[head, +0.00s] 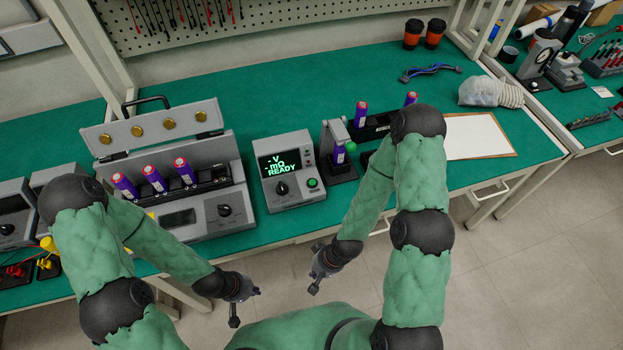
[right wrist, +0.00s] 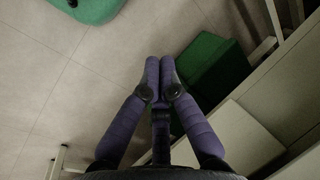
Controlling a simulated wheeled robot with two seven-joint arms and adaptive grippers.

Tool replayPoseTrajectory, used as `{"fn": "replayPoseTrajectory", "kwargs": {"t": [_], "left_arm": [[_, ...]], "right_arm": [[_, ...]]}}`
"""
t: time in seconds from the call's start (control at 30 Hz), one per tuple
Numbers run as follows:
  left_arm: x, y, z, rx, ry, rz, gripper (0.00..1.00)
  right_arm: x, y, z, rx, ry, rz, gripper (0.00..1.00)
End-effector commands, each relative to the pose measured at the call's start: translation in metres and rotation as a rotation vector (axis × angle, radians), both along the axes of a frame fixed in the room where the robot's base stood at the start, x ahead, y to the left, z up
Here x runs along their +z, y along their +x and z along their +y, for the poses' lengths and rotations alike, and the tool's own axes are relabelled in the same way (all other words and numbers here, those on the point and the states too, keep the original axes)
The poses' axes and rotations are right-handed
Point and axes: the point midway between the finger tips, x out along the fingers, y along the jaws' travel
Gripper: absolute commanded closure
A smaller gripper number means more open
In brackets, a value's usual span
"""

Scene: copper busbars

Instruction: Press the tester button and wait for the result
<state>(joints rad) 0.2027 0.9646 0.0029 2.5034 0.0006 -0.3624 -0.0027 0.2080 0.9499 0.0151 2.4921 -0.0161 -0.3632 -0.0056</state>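The tester (head: 289,208) is a grey box on the green bench, near its front edge. Its screen (head: 280,163) shows "- V", "- mΩ" and "READY" in green. A round green button (head: 313,183) sits on its front, right of a black knob. A purple cell (head: 340,150) stands upright in the black fixture right of the tester. My right gripper (head: 318,268) hangs in front of the bench, apart from the tester; in the right wrist view its fingers (right wrist: 160,78) meet with nothing between them. My left gripper (head: 246,302) is also off the bench; its finger opening is unclear.
A grey charger-like case (head: 240,222) with an open lid and three purple cells stands left of the tester. A black rack (head: 372,131) with purple cells is behind my right arm. A clipboard (head: 480,137) lies to the right. The bench behind the tester is clear.

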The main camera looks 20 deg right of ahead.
Motion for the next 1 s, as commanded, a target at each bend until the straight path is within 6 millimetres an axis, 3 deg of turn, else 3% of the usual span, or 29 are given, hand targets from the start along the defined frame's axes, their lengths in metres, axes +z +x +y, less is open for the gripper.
{"fn": "replayPoseTrajectory", "kwargs": {"t": [0.03, 0.3, 0.57, 0.7, 0.87, 1.0], "left_arm": [[0.017, 0.0, 0.0, 0.0, 0.0, -0.001, 1.0], [0.085, 0.001, 0.0, 0.001, 0.0, -0.002, 1.0], [0.127, 0.001, 0.0, 0.0, 0.0, -0.001, 1.0], [0.147, 0.001, 0.0, 0.0, 0.0, -0.001, 1.0], [0.139, 0.0, 0.0, 0.0, 0.0, -0.001, 1.0], [0.139, 0.001, 0.0, 0.0, 0.0, -0.001, 1.0]], "right_arm": [[0.018, 0.005, -0.002, 0.004, 0.001, -0.015, 1.0], [0.095, 0.037, -0.014, 0.052, 0.008, -0.122, 1.0], [0.144, 0.058, -0.023, 0.091, 0.007, -0.198, 1.0], [0.176, 0.083, -0.031, 0.143, -0.002, -0.288, 1.0], [0.196, 0.121, -0.036, 0.247, -0.023, -0.435, 1.0], [0.226, 0.155, -0.041, 0.35, -0.055, -0.577, 1.0]]}}
